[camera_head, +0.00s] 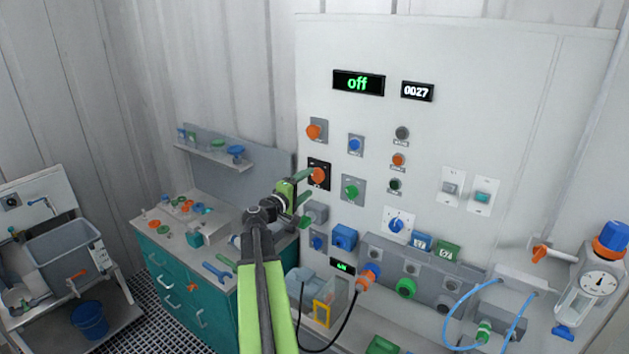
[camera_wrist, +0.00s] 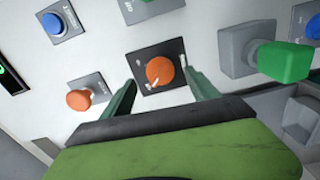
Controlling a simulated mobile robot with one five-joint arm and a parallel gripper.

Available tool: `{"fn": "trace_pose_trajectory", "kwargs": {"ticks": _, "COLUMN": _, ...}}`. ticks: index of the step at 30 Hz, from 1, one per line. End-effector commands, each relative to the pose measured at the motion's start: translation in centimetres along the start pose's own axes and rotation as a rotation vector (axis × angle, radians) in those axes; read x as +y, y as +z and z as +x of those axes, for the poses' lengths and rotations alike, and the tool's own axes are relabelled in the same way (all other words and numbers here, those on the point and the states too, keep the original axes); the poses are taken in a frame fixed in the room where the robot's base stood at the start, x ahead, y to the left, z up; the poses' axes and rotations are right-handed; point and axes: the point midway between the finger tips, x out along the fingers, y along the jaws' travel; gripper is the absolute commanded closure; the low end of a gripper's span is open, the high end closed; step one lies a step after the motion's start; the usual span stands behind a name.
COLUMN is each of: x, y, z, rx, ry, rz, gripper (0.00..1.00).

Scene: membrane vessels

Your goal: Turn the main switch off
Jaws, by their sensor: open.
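The main switch appears to be the orange round knob on a black square plate (camera_head: 318,175) on the white wall panel. It also shows in the middle of the wrist view (camera_wrist: 160,71), with a pale mark on the knob pointing down and left. My gripper (camera_head: 306,186) is open in front of the panel at this knob. In the wrist view its two green fingers (camera_wrist: 158,80) stand on either side of the knob, with nothing held. I cannot tell whether the fingertips touch the knob or plate. A display (camera_head: 358,83) above reads "off" in green.
An orange knob (camera_wrist: 80,99), a blue knob (camera_wrist: 52,24) and a green knob on a grey box (camera_wrist: 284,61) sit around the switch. A teal-drawer bench (camera_head: 190,290) stands left below the arm. Hoses and a gauge vessel (camera_head: 598,282) are right.

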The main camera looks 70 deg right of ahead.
Motion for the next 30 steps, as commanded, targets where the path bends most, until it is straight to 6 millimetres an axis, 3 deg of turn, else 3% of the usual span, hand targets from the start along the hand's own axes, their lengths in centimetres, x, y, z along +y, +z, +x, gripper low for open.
{"fn": "trace_pose_trajectory", "kwargs": {"ticks": 1, "x": 0.0, "y": 0.2, "z": -1.9, "rx": 0.004, "ry": 0.000, "rz": 0.000, "gripper": 0.31}}
{"fn": "trace_pose_trajectory", "kwargs": {"ticks": 6, "x": 0.0, "y": 0.3, "z": -6.7, "rx": 0.004, "ry": -0.001, "rz": 0.000, "gripper": 0.31}}
{"fn": "trace_pose_trajectory", "kwargs": {"ticks": 12, "x": 0.0, "y": 0.4, "z": -11.0, "rx": 0.002, "ry": -0.001, "rz": 0.000, "gripper": 0.31}}
{"fn": "trace_pose_trajectory", "kwargs": {"ticks": 18, "x": 0.0, "y": 0.3, "z": -12.7, "rx": -0.001, "ry": -0.001, "rz": 0.000, "gripper": 0.31}}
{"fn": "trace_pose_trajectory", "kwargs": {"ticks": 30, "x": 0.0, "y": 0.3, "z": -12.8, "rx": -0.001, "ry": -0.001, "rz": 0.000, "gripper": 0.31}}
